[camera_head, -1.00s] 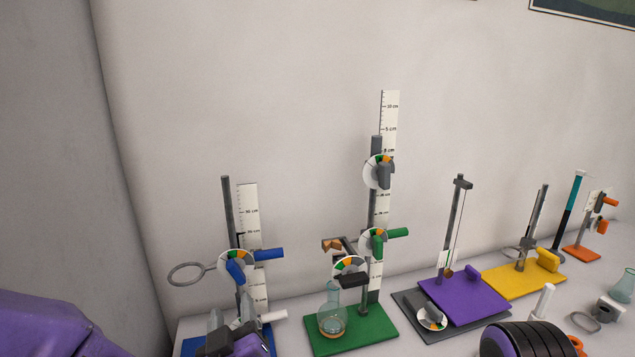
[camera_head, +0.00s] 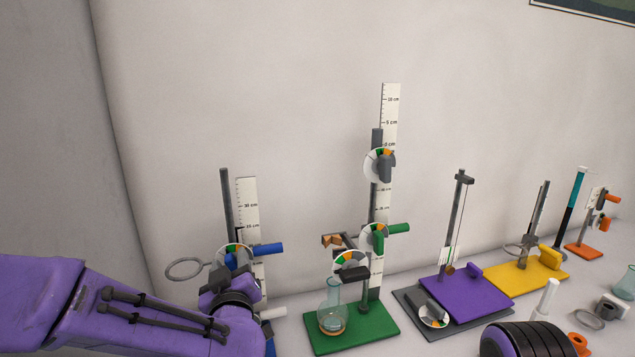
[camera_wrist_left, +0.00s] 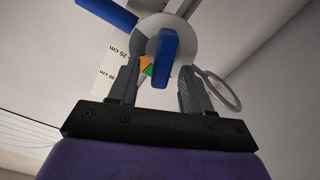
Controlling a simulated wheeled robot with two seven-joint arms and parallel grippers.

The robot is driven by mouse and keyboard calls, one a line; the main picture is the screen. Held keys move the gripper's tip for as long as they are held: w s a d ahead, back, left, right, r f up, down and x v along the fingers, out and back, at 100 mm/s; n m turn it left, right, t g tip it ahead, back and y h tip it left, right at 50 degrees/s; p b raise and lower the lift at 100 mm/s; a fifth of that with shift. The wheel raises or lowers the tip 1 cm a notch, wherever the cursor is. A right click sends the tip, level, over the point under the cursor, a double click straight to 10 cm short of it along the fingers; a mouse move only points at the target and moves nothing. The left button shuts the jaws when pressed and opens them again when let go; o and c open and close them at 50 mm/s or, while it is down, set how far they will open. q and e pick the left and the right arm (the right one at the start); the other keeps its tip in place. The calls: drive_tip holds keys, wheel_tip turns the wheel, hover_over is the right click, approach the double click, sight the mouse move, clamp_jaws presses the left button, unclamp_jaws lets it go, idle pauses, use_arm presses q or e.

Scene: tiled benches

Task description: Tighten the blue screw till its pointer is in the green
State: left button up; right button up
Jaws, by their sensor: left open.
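The blue screw (camera_head: 231,260) sits on a round dial on the blue stand at the left. In the left wrist view the blue screw (camera_wrist_left: 167,57) is a flat blue handle in front of the white dial (camera_wrist_left: 148,42), with green and orange marks showing beside it. Its pointer cannot be made out. My left gripper (camera_head: 217,279) is just below and in front of the dial. In the left wrist view the left gripper (camera_wrist_left: 158,72) is open, its fingers on either side of the handle's lower end, with gaps showing. My right gripper is not in view.
A ring (camera_head: 184,269) juts left from the blue stand and a blue knob (camera_head: 268,249) juts right. A green stand (camera_head: 372,335) with a flask (camera_head: 332,305) is close on the right. Purple (camera_head: 465,292) and yellow (camera_head: 520,276) stands are farther right. The wall is behind.

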use_arm(q)
drive_tip(key=shift+w, duration=0.1)
clamp_jaws()
drive_tip(key=shift+r+m+p, duration=0.2)
drive_tip(key=shift+m+p, duration=0.3)
drive_tip(key=shift+p, duration=0.2)
drive_tip(key=shift+d+m+p, duration=0.15)
drive_tip(key=shift+m+p, duration=0.2)
drive_tip(key=shift+m, duration=0.05)
drive_tip(key=shift+f+m, duration=0.1)
drive_tip(key=shift+m, duration=0.2)
drive_tip(key=shift+f, duration=0.15)
